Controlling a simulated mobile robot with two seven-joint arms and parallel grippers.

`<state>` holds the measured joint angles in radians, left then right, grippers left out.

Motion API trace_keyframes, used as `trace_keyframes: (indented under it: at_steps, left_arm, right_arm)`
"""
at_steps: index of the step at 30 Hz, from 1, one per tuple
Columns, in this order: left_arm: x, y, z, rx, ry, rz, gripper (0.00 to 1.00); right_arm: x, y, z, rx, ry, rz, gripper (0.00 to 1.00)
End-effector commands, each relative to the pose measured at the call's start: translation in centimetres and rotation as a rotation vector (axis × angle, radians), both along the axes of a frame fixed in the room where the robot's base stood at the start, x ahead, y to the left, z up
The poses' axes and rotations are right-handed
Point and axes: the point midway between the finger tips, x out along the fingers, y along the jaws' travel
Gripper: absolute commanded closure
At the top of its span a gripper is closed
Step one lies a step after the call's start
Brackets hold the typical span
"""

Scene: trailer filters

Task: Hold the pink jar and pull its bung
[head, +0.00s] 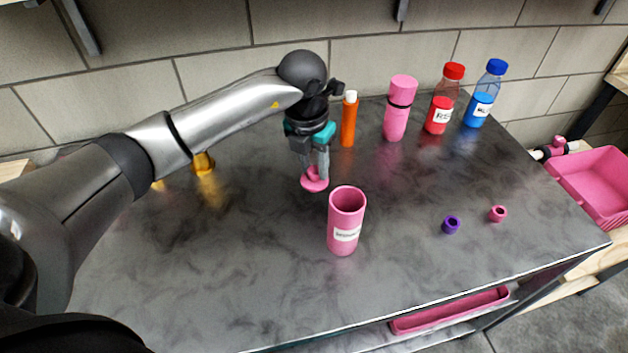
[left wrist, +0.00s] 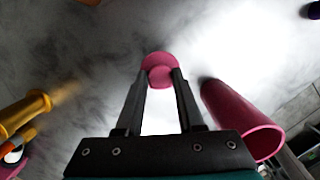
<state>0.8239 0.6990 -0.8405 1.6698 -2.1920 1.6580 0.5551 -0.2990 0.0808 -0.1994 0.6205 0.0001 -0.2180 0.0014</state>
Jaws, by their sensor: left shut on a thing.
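The pink jar (head: 343,240) stands upright on the dark worktop with a white label on its front. Its mouth is open and nothing sits in it; it also shows at the right of the left wrist view (left wrist: 240,120). My left gripper (head: 315,170) points down behind and left of the jar, apart from it. It is shut on the pink bung (head: 314,184), which shows between the fingertips in the left wrist view (left wrist: 160,62). I cannot tell whether the bung touches the worktop. My right gripper is not in view.
An orange bottle (head: 349,124), a pink flask (head: 396,120), a red bottle (head: 440,112) and a blue bottle (head: 480,107) stand along the back. A purple ring (head: 451,225) and a pink ring (head: 498,214) lie at right. The front left worktop is clear.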

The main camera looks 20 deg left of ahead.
Motion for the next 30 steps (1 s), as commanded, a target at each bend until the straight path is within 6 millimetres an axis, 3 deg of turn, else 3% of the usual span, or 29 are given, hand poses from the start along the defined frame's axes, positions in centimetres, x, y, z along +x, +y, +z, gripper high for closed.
trace_keyframes:
  at_steps: [9,21,22,30]
  left_arm:
    - [-0.1,-0.1,-4.2,-0.001,0.003,-0.001,1.00]
    - [0.0,0.0,-4.6,0.000,0.001,-0.001,1.00]
    - [0.0,0.0,-4.6,0.000,0.001,-0.001,0.61]
    - [-0.1,0.0,-4.5,0.000,0.002,-0.001,0.33]
  right_arm:
    - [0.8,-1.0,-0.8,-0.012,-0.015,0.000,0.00]
    - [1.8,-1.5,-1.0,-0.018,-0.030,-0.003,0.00]
    - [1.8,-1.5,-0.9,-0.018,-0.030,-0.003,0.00]
    - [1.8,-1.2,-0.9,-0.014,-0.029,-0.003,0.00]
